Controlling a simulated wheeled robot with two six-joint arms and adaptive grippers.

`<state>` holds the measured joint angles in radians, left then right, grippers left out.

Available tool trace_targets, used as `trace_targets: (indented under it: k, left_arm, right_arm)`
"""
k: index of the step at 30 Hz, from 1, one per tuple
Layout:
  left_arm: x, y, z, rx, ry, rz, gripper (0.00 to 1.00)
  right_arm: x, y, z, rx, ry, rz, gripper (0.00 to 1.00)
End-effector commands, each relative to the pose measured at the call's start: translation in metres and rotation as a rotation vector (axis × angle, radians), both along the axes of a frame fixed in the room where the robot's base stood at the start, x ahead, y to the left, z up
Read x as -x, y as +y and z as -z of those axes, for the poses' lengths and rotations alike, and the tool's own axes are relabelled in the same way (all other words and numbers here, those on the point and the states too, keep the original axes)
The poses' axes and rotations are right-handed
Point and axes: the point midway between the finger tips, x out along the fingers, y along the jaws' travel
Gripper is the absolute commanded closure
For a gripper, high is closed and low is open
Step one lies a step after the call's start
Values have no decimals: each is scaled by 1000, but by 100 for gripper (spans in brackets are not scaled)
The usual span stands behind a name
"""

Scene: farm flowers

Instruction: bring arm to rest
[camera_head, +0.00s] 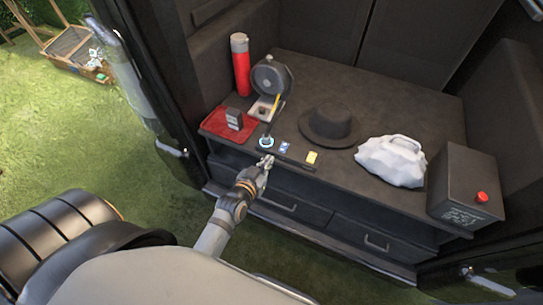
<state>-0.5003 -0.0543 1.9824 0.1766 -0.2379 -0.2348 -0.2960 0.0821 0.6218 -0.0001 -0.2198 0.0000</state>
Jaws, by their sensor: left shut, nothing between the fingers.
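My left arm reaches up from the lower middle in the head view. Its left gripper (265,162) is shut with nothing held. The fingertips are at the front edge of a dark counter (385,114), close to a small round item (266,142) with a bluish-white top. I cannot tell whether they touch the counter. My right gripper is not in view.
On the counter are a red cylinder (240,66), a round dark device (271,76), a red tray (214,124), a black hat (330,124), a white bag (391,162) and a dark box with a red button (466,188). Drawers (296,206) lie below. Grass is left.

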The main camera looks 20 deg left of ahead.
Motion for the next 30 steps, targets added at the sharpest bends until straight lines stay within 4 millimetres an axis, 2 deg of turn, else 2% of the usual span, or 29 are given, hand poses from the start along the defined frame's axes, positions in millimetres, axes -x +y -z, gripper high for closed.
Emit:
trace_targets:
  k: [15,18,20,23,24,26,27,29,30]
  left_arm:
    - [1,0,0,0,1,0,100]
    - [3,0,10,-1,19,1,100]
    - [6,0,32,-4,59,4,100]
    - [24,1,98,-10,185,9,100]
    - [36,3,131,-14,250,11,100]
    - [60,6,180,-21,351,11,100]
    - [77,10,211,-26,418,11,100]
    - [108,17,255,-36,521,8,100]
    - [131,21,282,-41,590,4,100]
  right_arm:
    - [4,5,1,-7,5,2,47]
    - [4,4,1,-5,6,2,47]
    - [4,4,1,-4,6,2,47]
    - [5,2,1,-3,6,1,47]
    - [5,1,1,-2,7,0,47]
    - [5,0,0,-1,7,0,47]
    - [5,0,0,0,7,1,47]
    - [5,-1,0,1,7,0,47]
    - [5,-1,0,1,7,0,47]
